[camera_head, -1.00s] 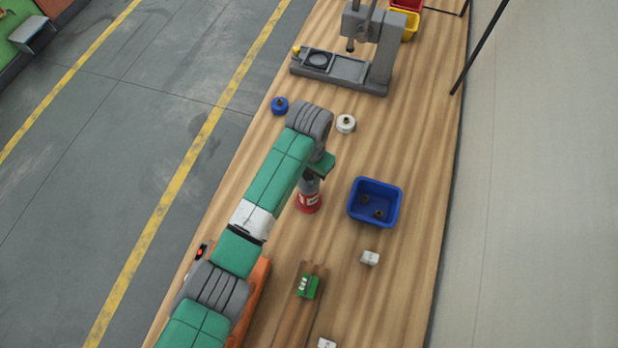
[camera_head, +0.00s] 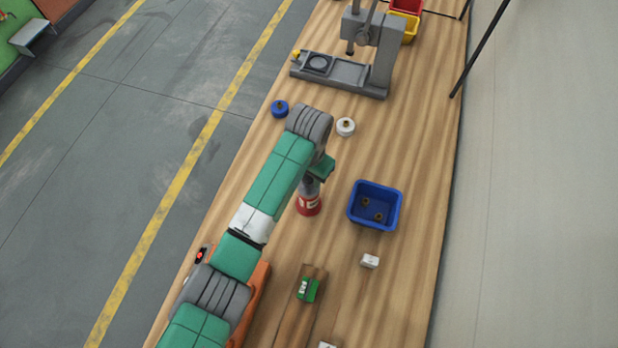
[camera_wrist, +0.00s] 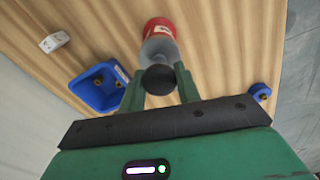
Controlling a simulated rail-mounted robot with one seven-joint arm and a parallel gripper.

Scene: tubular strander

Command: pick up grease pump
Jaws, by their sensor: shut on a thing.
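The grease pump (camera_head: 309,204) is a red can with a white label and a grey upper part. It stands upright on the wooden bench in the head view, beneath my wrist. In the wrist view the grease pump (camera_wrist: 159,36) shows its red body, grey neck and round black top. My gripper (camera_wrist: 159,82) is shut on the grease pump, with its green fingers on either side of the black top. In the head view my arm hides part of the pump's upper end.
A blue bin (camera_head: 375,206) with small brass-coloured parts stands right of the pump. A white block (camera_head: 370,261) and a green part (camera_head: 307,290) lie nearer. A blue spool (camera_head: 280,109), a white spool (camera_head: 345,127) and a grey press (camera_head: 370,50) are farther back.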

